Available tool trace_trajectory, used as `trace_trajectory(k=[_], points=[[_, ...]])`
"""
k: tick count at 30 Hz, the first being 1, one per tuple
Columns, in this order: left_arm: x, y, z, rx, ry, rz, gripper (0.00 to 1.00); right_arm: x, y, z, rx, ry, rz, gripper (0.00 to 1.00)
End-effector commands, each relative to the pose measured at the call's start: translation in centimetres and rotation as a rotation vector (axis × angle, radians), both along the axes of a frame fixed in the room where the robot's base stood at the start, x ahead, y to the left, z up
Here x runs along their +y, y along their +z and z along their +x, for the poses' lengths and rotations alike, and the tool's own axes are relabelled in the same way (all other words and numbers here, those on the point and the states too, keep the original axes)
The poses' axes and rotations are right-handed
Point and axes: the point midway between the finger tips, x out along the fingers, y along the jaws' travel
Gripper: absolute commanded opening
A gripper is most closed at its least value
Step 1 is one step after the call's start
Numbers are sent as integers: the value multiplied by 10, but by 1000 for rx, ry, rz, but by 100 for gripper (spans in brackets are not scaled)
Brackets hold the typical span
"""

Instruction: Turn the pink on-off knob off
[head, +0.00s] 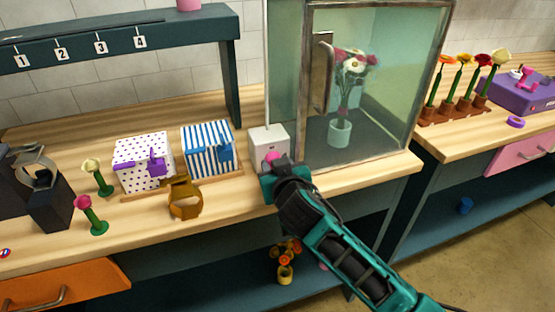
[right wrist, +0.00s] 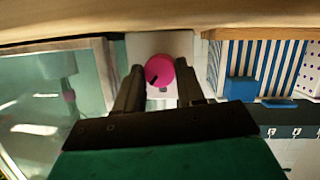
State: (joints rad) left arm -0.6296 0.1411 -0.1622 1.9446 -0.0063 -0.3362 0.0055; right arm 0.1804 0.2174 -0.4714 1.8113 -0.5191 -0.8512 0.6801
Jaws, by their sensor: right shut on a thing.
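The pink knob (head: 272,157) is on the front of a small white box (head: 268,138) beside the glass cabinet. It also shows in the right wrist view (right wrist: 160,69), with a dark pointer mark slanting to the lower left there. My right gripper (head: 274,172) reaches it from the front. In the right wrist view its two dark fingers stand on either side of the knob, and the gripper (right wrist: 162,88) is shut on it. The fingers' exact contact is hard to see. My left gripper is not in view.
A glass cabinet (head: 306,100) with a vase of flowers stands right of the white box. A blue-striped box (head: 207,150) and a purple-dotted box (head: 142,162) stand to its left. A mustard ring-shaped object (head: 185,198) is near the counter's front edge.

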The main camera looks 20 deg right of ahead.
Motion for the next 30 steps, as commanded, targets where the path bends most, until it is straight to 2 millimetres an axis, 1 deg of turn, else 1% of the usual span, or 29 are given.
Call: trace_trajectory(k=[5,15,21,30], points=[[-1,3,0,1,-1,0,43,1,0,0,-6,-1,-167,8],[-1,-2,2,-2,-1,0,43,2,-3,0,-18,-1,-457,8],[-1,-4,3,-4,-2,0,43,3,-3,0,-21,0,-576,8],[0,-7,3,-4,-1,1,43,3,-2,1,-26,-1,-665,8]])
